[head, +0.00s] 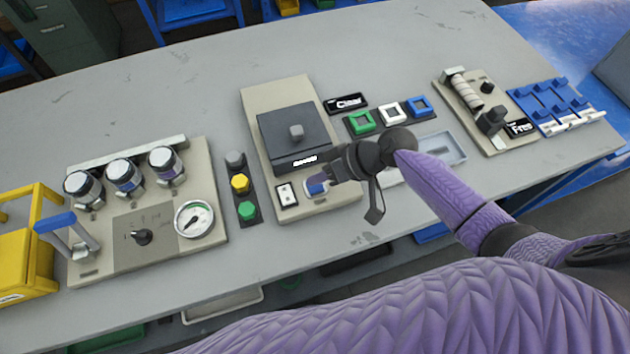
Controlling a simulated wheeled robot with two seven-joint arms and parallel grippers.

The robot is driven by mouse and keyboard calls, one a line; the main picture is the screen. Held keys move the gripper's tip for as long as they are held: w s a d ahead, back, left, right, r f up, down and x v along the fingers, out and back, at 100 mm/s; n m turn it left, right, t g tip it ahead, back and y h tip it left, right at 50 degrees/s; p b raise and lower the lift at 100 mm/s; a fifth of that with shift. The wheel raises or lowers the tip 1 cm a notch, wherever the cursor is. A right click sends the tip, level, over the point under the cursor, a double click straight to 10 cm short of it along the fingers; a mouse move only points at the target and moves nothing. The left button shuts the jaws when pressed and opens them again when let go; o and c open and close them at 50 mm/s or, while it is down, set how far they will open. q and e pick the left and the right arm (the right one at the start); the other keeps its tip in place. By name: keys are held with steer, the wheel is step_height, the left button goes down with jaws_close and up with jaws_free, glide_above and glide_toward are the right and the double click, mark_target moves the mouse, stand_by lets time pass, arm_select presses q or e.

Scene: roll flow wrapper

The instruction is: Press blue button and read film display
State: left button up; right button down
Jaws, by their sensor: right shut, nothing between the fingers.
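The blue button (316,187) sits at the front of a beige panel (335,197), beside a white switch plate. My right gripper (328,178) is shut and empty. Its fingertips are at the blue button and partly cover it; I cannot tell whether they touch it or whether it is pressed down. A small black display (345,103) behind the panel seems to read "Clear". Another black display (521,127) at the right seems to read "Free". I cannot tell which one is the film display. My left gripper is out of view.
A dark box (292,133) with a grey knob stands on the panel. Grey, yellow and green buttons (240,184) line its left side. A gauge panel (150,215) with jars is at the left, a roller unit (468,95) at the right. The table's front strip is clear.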

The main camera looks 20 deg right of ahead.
mark_target(319, 187)
steer(key=shift+r+p, duration=2.4)
steer(key=shift+r, duration=0.2)
steer(key=shift+f, duration=0.1)
